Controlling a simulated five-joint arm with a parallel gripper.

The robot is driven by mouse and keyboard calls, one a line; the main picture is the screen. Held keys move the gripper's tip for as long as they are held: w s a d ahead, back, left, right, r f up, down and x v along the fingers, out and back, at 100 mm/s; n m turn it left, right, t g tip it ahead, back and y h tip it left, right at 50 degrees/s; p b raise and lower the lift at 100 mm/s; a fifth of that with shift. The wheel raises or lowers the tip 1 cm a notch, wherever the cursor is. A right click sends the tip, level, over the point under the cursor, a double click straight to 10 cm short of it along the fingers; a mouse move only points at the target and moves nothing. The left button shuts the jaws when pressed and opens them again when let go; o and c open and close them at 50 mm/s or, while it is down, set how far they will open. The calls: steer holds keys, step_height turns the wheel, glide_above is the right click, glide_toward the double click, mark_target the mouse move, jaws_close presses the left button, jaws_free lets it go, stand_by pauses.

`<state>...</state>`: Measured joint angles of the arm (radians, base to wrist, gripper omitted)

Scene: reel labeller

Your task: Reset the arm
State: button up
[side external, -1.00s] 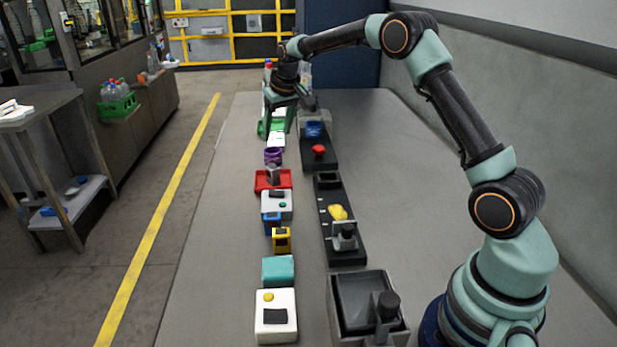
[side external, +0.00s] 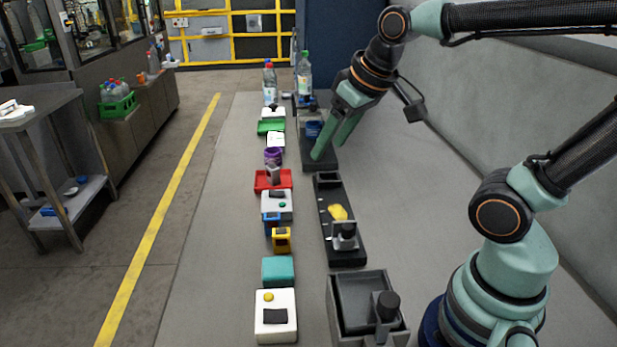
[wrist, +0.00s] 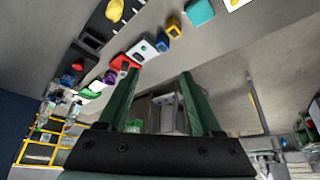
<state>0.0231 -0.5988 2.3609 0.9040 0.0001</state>
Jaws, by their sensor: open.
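My gripper (side external: 333,143) is in the upper middle of the side view, its two green fingers apart and pointing down and left. It is in front of the far black station with the blue part (side external: 313,129), covering some of that station. I cannot tell whether it touches it. In the wrist view my gripper (wrist: 158,84) also shows its two fingers spread, with nothing between them but distant background.
A line of small devices runs along the bench, including a red tray (side external: 262,185), a teal box (side external: 278,271) and a white box (side external: 262,325). A grey bin (side external: 338,300) stands near. Bottles (side external: 304,75) stand at the far end. The bench's right side (side external: 420,190) is clear.

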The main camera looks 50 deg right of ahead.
steer(key=s, duration=0.1)
steer(key=s+f, duration=0.1)
steer(key=s, duration=0.1)
steer(key=shift+a+f, duration=0.35)
